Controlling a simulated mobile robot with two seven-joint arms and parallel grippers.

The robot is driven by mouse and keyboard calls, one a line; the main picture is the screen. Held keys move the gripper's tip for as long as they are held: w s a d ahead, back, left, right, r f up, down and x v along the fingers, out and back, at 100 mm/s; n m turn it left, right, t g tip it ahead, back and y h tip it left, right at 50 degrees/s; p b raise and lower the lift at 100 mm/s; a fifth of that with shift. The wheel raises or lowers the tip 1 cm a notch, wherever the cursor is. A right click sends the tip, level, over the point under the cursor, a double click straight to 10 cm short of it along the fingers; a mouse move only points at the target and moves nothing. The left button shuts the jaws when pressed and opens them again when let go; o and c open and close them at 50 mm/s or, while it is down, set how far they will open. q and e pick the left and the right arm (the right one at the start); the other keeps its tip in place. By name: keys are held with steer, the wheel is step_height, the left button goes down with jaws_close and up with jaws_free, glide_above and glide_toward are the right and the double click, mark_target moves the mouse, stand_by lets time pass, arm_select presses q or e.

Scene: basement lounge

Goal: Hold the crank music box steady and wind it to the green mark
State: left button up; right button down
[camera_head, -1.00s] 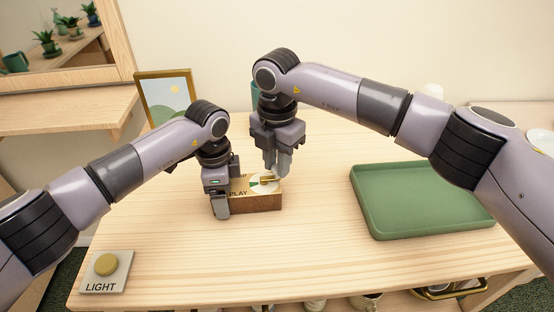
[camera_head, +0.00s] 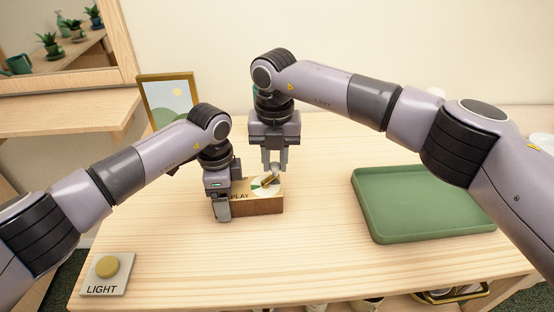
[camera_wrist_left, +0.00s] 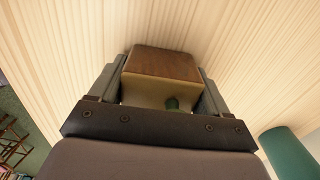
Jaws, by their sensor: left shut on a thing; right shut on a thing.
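The music box (camera_head: 260,207) is a small wooden box on the table, with lettering and a pale round dial (camera_head: 258,191) on top. A green patch shows on the dial. My left gripper (camera_head: 222,207) is shut on the box at its left end; in the left wrist view the box (camera_wrist_left: 165,65) sits between both fingers. My right gripper (camera_head: 273,168) points down over the dial, shut on the brass-coloured crank (camera_head: 269,181). The fingers partly hide the crank, so its exact place against the green mark is hard to tell.
A green tray (camera_head: 372,222) lies to the right on the wooden table. A LIGHT button (camera_head: 107,266) is at the front left corner. A framed picture (camera_head: 168,98) stands behind my left arm. The table's front middle is clear.

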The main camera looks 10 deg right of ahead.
steer(key=n, duration=0.3)
steer(key=shift+w+a+n, duration=0.3)
steer(key=shift+a+n, duration=0.1)
steer(key=n, duration=0.2)
steer(key=a+n, duration=0.1)
steer(key=n, duration=0.2)
steer(key=shift+w+a+n, duration=0.15)
steer(key=shift+w+n, duration=0.1)
steer(key=shift+n, duration=0.05)
steer(key=n, duration=0.1)
steer(key=a+n, duration=0.1)
steer(key=n, duration=0.1)
steer(key=shift+s+a+r+n, duration=0.1)
steer(key=shift+a+n, duration=0.1)
steer(key=shift+n, duration=0.95)
steer(key=shift+s+a+n, duration=0.1)
steer(key=shift+a+n, duration=0.05)
steer(key=shift+n, duration=1)
steer(key=c, duration=0.9)
jaws_free()
step_height(320, 180, up, 12)
steer(key=shift+f, duration=0.1)
